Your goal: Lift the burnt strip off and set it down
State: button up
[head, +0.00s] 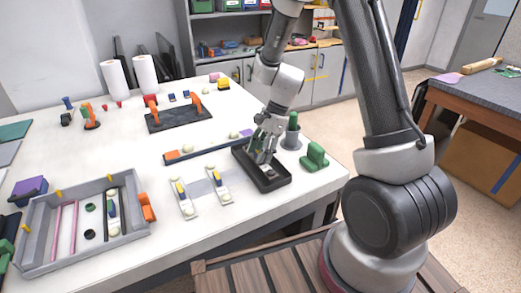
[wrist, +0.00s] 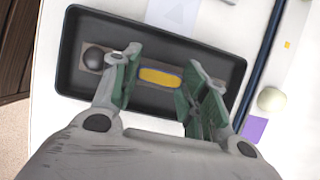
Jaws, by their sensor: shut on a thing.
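My gripper (head: 264,155) is low over the black tray (head: 285,182) near the table's right edge. In the wrist view, a brownish strip (wrist: 91,60) with a dark, burnt-looking dome (wrist: 96,57) at its left end lies between the walls of the tray (wrist: 66,60). A yellow grip (wrist: 160,77) on the strip sits between my green-padded fingers (wrist: 163,82), which are shut on it. The fingers and palm hide part of the strip. I cannot tell whether it touches the tray floor.
Two strips with pale domes (head: 184,196) (head: 219,184) lie left of the tray. A grey open TV frame (head: 40,266) is at the front left. A green block (head: 314,156) and a grey holder (head: 291,141) stand close to the tray's right. A long dark bar (head: 207,149) lies behind.

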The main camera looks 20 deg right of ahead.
jog(key=shift+f, duration=0.75)
jog(key=o, duration=1.1)
jog(key=shift+r, duration=0.1)
jog(key=v, duration=1.1)
jog(key=shift+d+r, duration=0.15)
jog(key=shift+r, duration=0.25)
